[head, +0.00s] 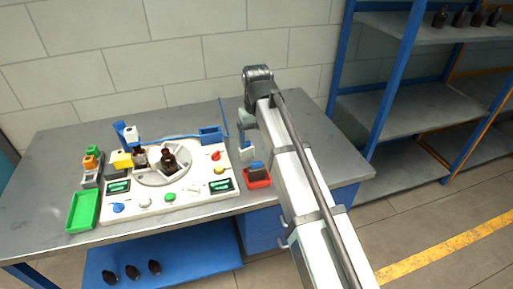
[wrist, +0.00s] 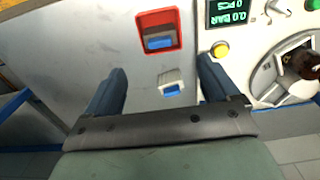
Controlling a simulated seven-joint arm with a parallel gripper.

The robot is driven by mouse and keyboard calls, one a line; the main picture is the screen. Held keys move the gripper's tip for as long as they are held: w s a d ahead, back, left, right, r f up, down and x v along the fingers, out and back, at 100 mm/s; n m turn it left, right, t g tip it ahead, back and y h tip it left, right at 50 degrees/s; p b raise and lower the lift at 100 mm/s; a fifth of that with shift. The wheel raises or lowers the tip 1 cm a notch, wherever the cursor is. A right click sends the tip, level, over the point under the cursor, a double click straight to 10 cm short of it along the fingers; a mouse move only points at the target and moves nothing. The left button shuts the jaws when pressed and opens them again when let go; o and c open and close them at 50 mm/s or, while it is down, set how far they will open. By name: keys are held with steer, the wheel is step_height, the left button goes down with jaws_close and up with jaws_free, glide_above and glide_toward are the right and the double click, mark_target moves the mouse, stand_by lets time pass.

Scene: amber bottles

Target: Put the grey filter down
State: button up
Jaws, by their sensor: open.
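The grey filter (wrist: 171,78), a small pale grey block with a blue part, is on the grey bench top between my gripper's fingers in the wrist view. It also shows below my gripper in the head view (head: 247,155). My gripper (wrist: 162,68) is open, with a gap on each side of the filter. In the head view my gripper (head: 243,138) points down over the bench, right of the white panel; its fingertips are hard to make out. Whether the filter sits fully flat is hard to tell.
A red tray (head: 266,183) holding a blue-topped piece stands close to the filter. The white panel (head: 130,209) with knobs, displays and amber bottles (head: 169,161) is to the left. A green tray (head: 82,211) lies at far left. Blue shelving (head: 393,70) stands at right.

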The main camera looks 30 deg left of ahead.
steer(key=shift+r, duration=0.75)
